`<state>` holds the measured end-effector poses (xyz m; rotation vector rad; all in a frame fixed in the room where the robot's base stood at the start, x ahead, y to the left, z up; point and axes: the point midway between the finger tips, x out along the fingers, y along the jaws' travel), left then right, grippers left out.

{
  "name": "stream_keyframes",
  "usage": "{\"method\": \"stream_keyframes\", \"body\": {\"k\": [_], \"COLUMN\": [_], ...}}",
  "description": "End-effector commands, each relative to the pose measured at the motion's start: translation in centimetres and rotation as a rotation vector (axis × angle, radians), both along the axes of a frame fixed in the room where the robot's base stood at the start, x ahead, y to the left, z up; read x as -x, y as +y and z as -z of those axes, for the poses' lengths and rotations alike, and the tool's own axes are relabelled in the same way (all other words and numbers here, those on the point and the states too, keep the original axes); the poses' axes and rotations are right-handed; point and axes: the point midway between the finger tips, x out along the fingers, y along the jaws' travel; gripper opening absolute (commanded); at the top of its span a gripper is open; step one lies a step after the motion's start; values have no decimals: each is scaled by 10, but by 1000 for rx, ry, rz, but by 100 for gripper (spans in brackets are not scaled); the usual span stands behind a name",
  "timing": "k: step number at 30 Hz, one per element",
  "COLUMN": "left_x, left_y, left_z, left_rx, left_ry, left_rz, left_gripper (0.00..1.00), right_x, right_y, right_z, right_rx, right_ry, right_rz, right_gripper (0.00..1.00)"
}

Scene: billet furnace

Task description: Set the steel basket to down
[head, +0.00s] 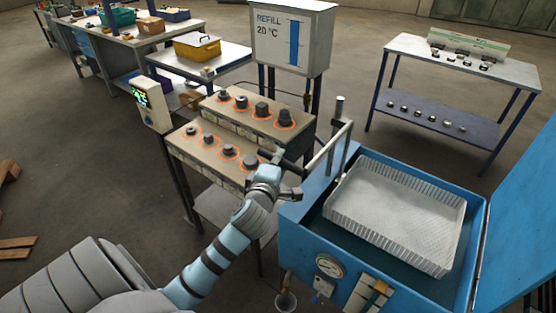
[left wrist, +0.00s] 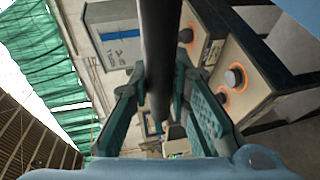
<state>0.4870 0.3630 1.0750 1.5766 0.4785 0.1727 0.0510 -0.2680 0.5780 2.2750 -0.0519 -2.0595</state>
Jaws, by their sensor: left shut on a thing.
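The steel basket (head: 400,215) is a pale, ribbed, empty tray in the open blue tank (head: 318,240). It sits near the level of the tank rim, with dark liquid around and below it. A grey metal bar frame (head: 329,150) rises at the tank's left side, by a post. My left gripper (head: 284,172) is left of this frame, with its fingers around a dark bar that seems to join it. In the left wrist view the dark bar (left wrist: 157,45) runs between the two green fingers, which are shut on it. My right gripper is not seen.
A stepped bench with several round knobs (head: 284,118) stands close behind and left of my left gripper. A refill box (head: 290,38) stands behind it. The tank's raised blue lid (head: 525,220) is at the right. A two-level table (head: 445,57) stands at the back right.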

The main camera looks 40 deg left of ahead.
Motion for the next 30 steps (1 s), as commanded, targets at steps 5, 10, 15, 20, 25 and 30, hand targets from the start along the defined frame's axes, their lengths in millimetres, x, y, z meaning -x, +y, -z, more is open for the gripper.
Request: {"method": "stream_keyframes", "body": {"k": [5, 10, 15, 20, 25, 30], "left_x": [0, 1, 1, 1, 1, 1], "left_y": [0, 0, 0, 0, 0, 0], "left_z": [9, 33, 75, 123, 176, 216], "left_rx": [0, 2, 3, 3, 3, 4], "left_ry": [3, 5, 7, 10, 10, 10], "left_rz": [0, 0, -1, -2, -2, -2], "left_gripper": [0, 0, 0, 0, 0, 0], "right_x": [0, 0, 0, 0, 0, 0], "right_y": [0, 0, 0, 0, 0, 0], "right_z": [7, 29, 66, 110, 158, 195], "right_rx": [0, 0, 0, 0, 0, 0], "right_ry": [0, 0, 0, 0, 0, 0], "right_rz": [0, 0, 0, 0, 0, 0], "right_gripper": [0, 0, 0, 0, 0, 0]}}
